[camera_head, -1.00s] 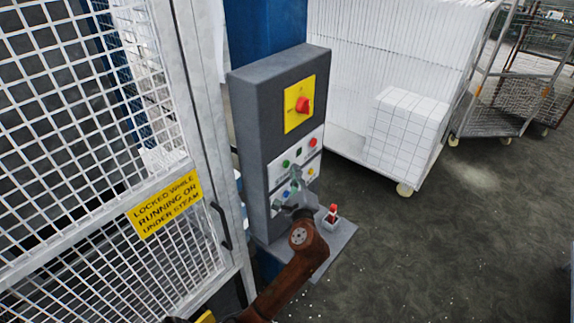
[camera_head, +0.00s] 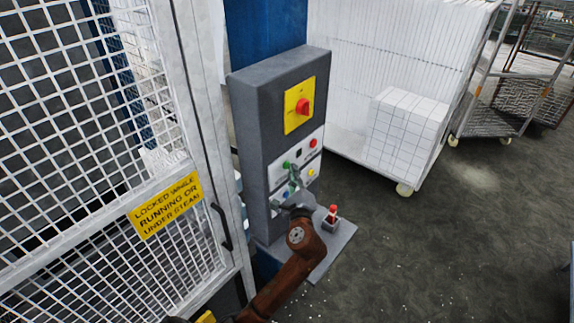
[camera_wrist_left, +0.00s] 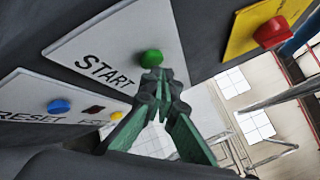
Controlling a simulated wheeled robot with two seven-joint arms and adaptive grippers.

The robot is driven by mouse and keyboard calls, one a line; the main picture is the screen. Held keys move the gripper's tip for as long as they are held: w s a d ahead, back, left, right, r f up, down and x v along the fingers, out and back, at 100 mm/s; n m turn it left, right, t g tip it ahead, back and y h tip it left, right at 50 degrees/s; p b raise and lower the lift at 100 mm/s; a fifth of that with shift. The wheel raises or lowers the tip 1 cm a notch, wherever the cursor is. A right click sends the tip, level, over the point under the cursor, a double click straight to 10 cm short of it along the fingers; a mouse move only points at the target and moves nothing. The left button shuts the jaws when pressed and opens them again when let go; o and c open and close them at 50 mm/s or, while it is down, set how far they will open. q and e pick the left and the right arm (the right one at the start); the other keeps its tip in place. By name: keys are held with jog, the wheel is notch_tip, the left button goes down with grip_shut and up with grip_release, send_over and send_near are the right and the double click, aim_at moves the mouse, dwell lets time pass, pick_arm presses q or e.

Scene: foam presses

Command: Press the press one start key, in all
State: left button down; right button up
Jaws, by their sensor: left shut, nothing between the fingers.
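The press one control box (camera_head: 277,120) is a dark grey cabinet. Its upper white plate carries the green start key (camera_head: 286,164), which the left wrist view shows beside the word START (camera_wrist_left: 151,58). My left gripper (camera_head: 293,172) is shut and empty in front of the plates. In the left wrist view its closed fingertips (camera_wrist_left: 157,76) overlap the lower edge of the green key; I cannot tell whether they touch it. My right gripper is in neither view.
A red rotary switch on a yellow plate (camera_head: 300,104) sits above. A blue reset key (camera_wrist_left: 59,105) and a yellow key (camera_head: 311,172) are on the lower plate. A shelf (camera_head: 338,238) with a red-topped device juts out below. A mesh gate (camera_head: 90,140) stands left.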

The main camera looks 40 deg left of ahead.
pick_arm(q)
jog(key=shift+a, duration=0.45)
dwell(1.0)
jog(key=shift+d, duration=0.1)
jog(key=shift+d+p, duration=0.4)
jog(key=shift+d, duration=0.35)
jog(key=shift+s+d, duration=0.15)
jog(key=shift+d, duration=1.1)
jog(key=shift+s+d, duration=0.1)
jog(key=shift+d, duration=1.15)
